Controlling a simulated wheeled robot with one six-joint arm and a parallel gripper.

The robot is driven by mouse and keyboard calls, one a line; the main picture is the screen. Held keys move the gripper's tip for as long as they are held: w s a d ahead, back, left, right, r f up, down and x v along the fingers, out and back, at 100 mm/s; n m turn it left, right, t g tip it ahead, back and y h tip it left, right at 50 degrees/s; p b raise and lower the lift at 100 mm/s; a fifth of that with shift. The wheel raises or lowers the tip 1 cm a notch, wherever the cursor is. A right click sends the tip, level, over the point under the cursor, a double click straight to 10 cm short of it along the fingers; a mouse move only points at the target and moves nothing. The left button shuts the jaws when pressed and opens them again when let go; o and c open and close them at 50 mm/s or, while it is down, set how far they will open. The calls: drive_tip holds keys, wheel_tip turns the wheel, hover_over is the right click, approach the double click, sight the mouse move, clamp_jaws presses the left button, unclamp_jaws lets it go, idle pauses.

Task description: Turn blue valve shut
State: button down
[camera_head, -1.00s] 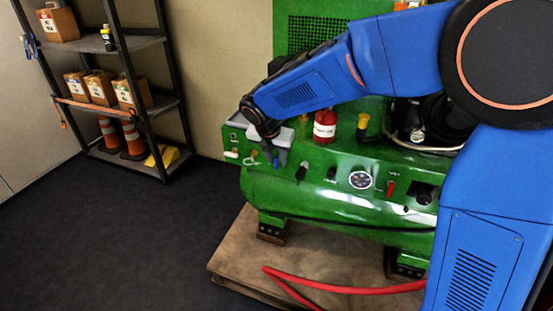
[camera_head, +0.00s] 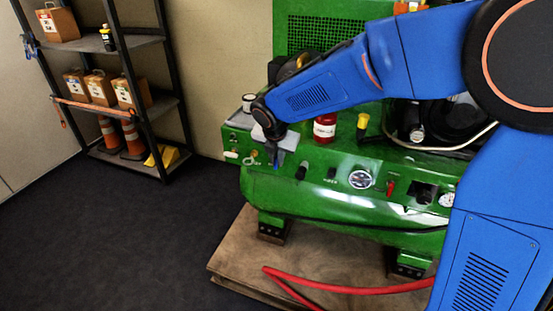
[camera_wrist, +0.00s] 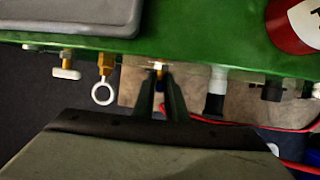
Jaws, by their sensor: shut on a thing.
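The blue valve (camera_head: 277,165) is on the front panel of the green compressor (camera_head: 330,200), toward its left end. Only a small blue bit shows below my fingers in the head view. My gripper (camera_head: 275,157) points down at the panel and is shut on the blue valve. In the wrist view my gripper's (camera_wrist: 160,85) dark fingers are close together at a brass stem (camera_wrist: 158,67) on the green panel edge. The valve's handle is mostly hidden between them there, so its angle cannot be told.
A white ring pull (camera_wrist: 102,93) and a white-ended brass fitting (camera_wrist: 66,72) sit left of my fingers. A black knob with a white collar (camera_wrist: 215,90) is close on the right. A red valve (camera_head: 391,187) and gauge (camera_head: 360,179) are farther right. A red hose (camera_head: 340,290) lies below.

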drive_tip(key=shift+s+d+m+t+y, duration=0.15)
drive_tip(key=shift+m+t+y, duration=0.1)
drive_tip(key=shift+y, duration=0.45)
drive_tip(key=shift+w+d+m+t+y, duration=0.15)
drive_tip(key=shift+t+y, duration=0.1)
drive_tip(key=shift+y, duration=0.45)
drive_tip(key=shift+s+d+f+t+y, duration=0.15)
drive_tip(key=shift+t+y, duration=0.15)
drive_tip(key=shift+y, duration=0.4)
drive_tip(key=c, duration=1.8)
unclamp_jaws()
drive_tip(key=shift+a+h, duration=0.25)
drive_tip(key=shift+h, duration=0.25)
